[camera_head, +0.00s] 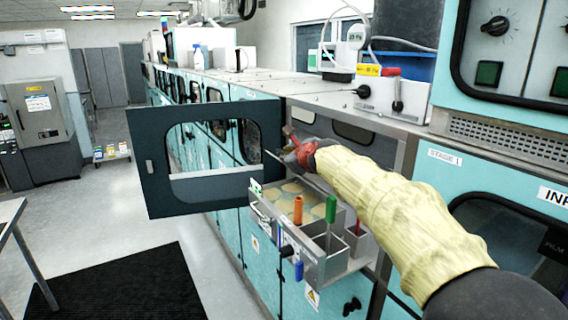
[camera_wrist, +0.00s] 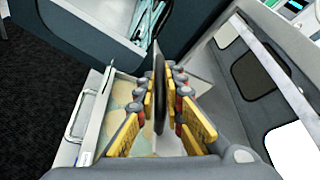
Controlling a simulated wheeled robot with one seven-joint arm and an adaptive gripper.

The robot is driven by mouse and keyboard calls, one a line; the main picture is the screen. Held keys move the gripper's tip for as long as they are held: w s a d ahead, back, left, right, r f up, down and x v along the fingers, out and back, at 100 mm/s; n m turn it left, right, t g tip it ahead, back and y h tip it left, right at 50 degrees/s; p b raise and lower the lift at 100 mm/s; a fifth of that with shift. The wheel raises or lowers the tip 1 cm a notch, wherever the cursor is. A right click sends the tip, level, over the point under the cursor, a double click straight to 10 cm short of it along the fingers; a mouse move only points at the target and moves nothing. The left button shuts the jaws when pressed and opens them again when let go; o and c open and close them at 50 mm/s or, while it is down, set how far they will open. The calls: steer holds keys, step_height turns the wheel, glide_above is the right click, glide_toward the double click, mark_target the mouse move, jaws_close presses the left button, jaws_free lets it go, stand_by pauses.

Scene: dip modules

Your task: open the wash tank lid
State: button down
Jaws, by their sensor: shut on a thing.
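My gripper (camera_head: 290,133) is at the open front of the teal machine, above the inner end of a metal tank. In the wrist view its yellow-padded fingers (camera_wrist: 160,115) are shut on a thin dark upright piece (camera_wrist: 159,85), seen edge-on. I cannot tell whether this piece is the wash tank lid. The metal tank (camera_head: 262,208) shows pale round shapes inside, and its rim and side handle (camera_wrist: 72,118) show left of the fingers. A dark windowed door (camera_head: 155,185) stands swung open to the left. My sleeved arm hides part of the opening.
A black mat (camera_head: 130,290) lies on the floor. A table (camera_head: 12,212) edges in at left. The aisle floor between is clear.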

steer(key=w+d+r+m+g+y+p, duration=0.1)
steer(key=w+d+r+m+p, duration=0.1)
steer(key=w+d+r+p, duration=0.2)
steer(key=shift+w+d+r+m+y+p, duration=0.2)
steer(key=shift+d+r+m+y+p, duration=0.15)
steer(key=shift+d+r+p, duration=0.8)
steer(key=shift+f+p, duration=0.2)
steer(key=shift+p, duration=0.2)
steer(key=c, duration=2.2)
jaws_free()
steer(key=shift+s+f, duration=0.1)
steer(key=shift+o, duration=0.2)
steer(key=v, duration=1.1)
steer(key=shift+s+d, duration=0.25)
